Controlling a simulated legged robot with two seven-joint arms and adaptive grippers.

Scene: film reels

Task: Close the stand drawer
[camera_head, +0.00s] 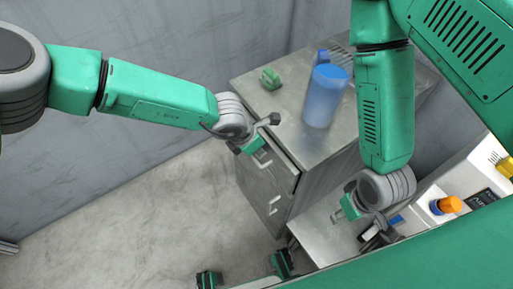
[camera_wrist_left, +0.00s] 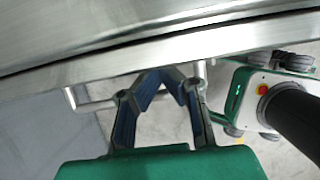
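The metal stand (camera_head: 290,100) is a grey box against the wall. Its drawer front (camera_head: 283,168) faces lower left and carries a bar handle; the handle (camera_wrist_left: 95,104) also shows in the left wrist view. A thin dark gap runs between the stand's top and the drawer's upper edge (camera_wrist_left: 75,72) there. My left gripper (camera_head: 258,143) is at the upper part of the drawer front; in the wrist view its fingertips (camera_wrist_left: 164,72) come together close to the drawer edge, with nothing clearly between them. Whether they touch is unclear. My right gripper (camera_head: 350,207) hangs right of the stand, its fingers partly hidden.
A translucent blue cup (camera_head: 326,97), a green object (camera_head: 270,79) and a blue item with prongs (camera_head: 330,57) stand on the stand. A white shelf (camera_head: 425,210) with an orange-capped container (camera_head: 447,205) is at right. Clear floor (camera_head: 170,205) lies left of the stand.

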